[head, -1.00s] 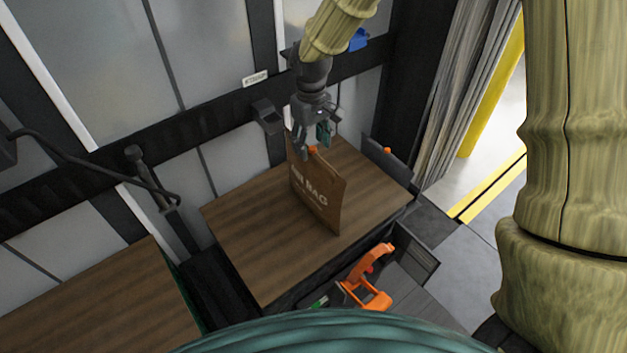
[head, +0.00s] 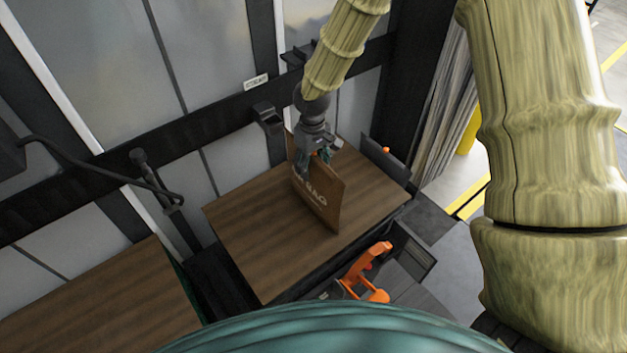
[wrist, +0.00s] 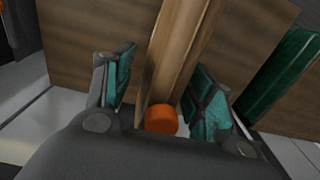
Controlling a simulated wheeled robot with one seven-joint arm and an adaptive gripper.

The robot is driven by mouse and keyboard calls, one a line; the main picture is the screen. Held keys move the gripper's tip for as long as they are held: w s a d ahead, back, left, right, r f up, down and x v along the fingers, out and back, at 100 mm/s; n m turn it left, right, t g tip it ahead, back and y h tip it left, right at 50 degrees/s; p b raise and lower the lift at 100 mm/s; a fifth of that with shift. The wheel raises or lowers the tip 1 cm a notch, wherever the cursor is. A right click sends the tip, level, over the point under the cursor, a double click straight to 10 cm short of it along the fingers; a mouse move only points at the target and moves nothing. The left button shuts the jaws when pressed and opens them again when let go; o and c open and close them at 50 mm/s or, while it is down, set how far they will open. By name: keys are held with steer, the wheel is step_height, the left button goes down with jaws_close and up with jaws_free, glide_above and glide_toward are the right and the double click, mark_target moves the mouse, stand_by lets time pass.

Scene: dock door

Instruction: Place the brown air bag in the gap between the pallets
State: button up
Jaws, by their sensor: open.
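The brown air bag (head: 322,200) stands upright on edge on the wooden table top, with pale lettering on its face. My gripper (head: 315,160) is at the bag's top edge, pointing down. In the wrist view my gripper (wrist: 160,90) is open, its teal-padded fingers on either side of the bag's narrow edge (wrist: 178,55). An orange cap (wrist: 162,120) on the bag sits between the fingers. Whether either finger touches the bag cannot be told. No pallets can be made out for certain; a dark gap (head: 212,285) lies between two wooden tops.
The wooden table top (head: 245,235) has bare room left of the bag. Another wooden top (head: 110,300) lies at lower left. A black rail (head: 225,120) runs along the wall behind.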

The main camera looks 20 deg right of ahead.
steer(key=shift+f, duration=0.25)
jaws_close()
steer(key=shift+r, duration=0.1)
stand_by(0.3)
